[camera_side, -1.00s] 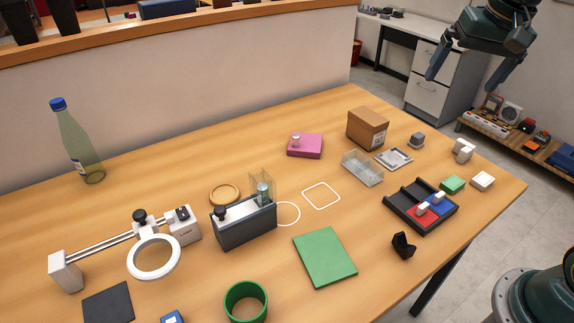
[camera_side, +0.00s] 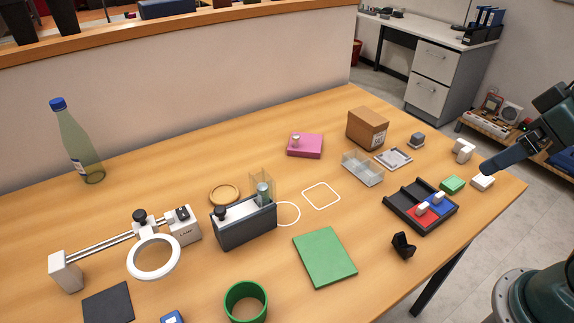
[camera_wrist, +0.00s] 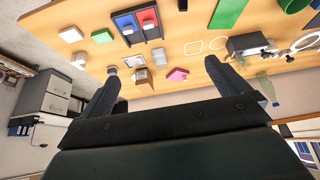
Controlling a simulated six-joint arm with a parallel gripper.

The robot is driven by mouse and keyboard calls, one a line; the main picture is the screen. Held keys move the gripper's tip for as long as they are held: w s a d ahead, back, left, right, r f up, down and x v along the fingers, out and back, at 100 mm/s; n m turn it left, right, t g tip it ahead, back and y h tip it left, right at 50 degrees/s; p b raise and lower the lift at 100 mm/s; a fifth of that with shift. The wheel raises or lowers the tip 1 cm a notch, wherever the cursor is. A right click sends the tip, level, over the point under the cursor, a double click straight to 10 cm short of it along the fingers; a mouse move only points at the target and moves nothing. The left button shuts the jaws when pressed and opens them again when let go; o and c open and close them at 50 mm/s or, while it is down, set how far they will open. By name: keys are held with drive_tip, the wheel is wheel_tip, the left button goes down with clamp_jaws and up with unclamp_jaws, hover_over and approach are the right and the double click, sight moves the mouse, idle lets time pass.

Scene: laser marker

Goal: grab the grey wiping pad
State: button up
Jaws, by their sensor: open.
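A small grey block on a flatter base (camera_side: 416,141) stands near the table's far right edge, right of the cardboard box. It looks like the wiping pad, but I cannot tell for certain. It shows small in the wrist view (camera_wrist: 112,71), close to the tip of the left finger. My gripper (camera_wrist: 163,69) is open and empty, its two fingers spread wide. In the side view, one dark finger (camera_side: 510,153) enters from the right, appearing near the white blocks; the other finger is not clear there.
A white block (camera_side: 482,182), another white piece (camera_side: 462,150) and a green block (camera_side: 452,184) sit nearby. A black tray (camera_side: 408,212) holds red and blue pieces. The cardboard box (camera_side: 367,128) and clear container (camera_side: 362,168) stand left. A green mat (camera_side: 325,256) lies in front.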

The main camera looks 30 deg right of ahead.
sight(422, 139)
drive_tip(key=c, duration=0.9)
drive_tip(key=shift+w, duration=0.1)
drive_tip(key=w+d+f+m+t+y, duration=0.1)
drive_tip(key=w+d+f+m, duration=0.15)
drive_tip(key=w+m, duration=0.35)
drive_tip(key=w+d+f+m+y, duration=0.1)
drive_tip(key=w+d+f+m, duration=0.1)
drive_tip(key=w+f+m, duration=0.35)
drive_tip(key=w+d+f+m+t+y, duration=0.1)
drive_tip(key=w+d+f+m, duration=0.15)
drive_tip(key=w, duration=0.65)
drive_tip(key=d+f+m+t+h, duration=0.1)
drive_tip(key=d+f+m+t, duration=0.1)
drive_tip(key=d+f+m, duration=0.2)
drive_tip(key=w+d+f+m+t+h, duration=0.1)
drive_tip(key=d+f+m, duration=0.3)
drive_tip(key=d+m, duration=0.4)
drive_tip(key=w+d+f+m+t+h, duration=0.1)
drive_tip(key=d+f+m+t, duration=0.2)
drive_tip(key=d+m, duration=0.4)
drive_tip(key=shift+f+m, duration=0.3)
drive_tip(key=shift+m, duration=0.45)
drive_tip(key=shift+f+m, duration=0.3)
drive_tip(key=shift+m, duration=0.45)
drive_tip(key=shift+w+f, duration=0.2)
drive_tip(key=shift+w, duration=0.35)
